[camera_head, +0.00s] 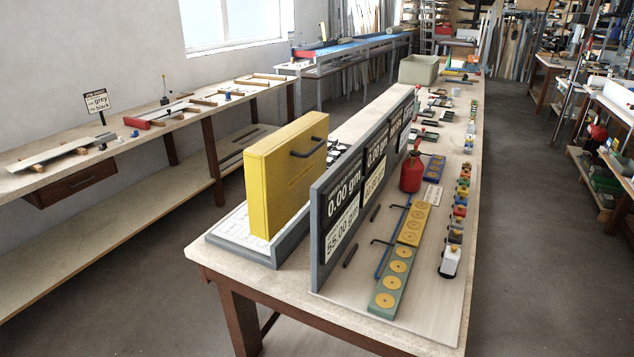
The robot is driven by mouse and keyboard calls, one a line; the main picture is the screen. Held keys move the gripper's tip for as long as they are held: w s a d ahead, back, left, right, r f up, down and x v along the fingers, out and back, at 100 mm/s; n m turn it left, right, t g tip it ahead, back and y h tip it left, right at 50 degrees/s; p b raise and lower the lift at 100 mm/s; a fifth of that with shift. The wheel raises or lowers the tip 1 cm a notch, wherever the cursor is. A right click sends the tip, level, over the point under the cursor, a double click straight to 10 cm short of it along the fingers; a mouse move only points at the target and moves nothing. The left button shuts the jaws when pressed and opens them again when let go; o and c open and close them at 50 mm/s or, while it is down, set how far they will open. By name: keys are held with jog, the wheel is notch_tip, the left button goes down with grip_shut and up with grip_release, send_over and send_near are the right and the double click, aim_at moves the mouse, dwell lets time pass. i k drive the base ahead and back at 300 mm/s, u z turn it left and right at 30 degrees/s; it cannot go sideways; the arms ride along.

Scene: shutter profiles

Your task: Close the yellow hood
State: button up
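The yellow hood (280,182) stands upright, raised on edge, on the workbench in the middle of the view. A dark bar handle (310,149) sits near its top right. The hood rises from a grey-framed base (247,242) with a white, patterned top surface. The base's top is bare on the near left side; the part behind the hood is mostly hidden, with some black and white pieces showing at its right edge. My gripper is not in view.
A grey upright panel with displays (344,197) stands close to the right of the hood. Beyond it lie green and yellow blocks (390,284) and a red bottle (411,171). A long bench (70,172) runs along the left wall. Floor (150,275) between benches is clear.

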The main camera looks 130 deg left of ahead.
aim_at(280, 168)
jog(key=i, duration=0.25)
jog(key=u, duration=5)
jog(key=i, duration=0.1)
jog(key=z, duration=0.75)
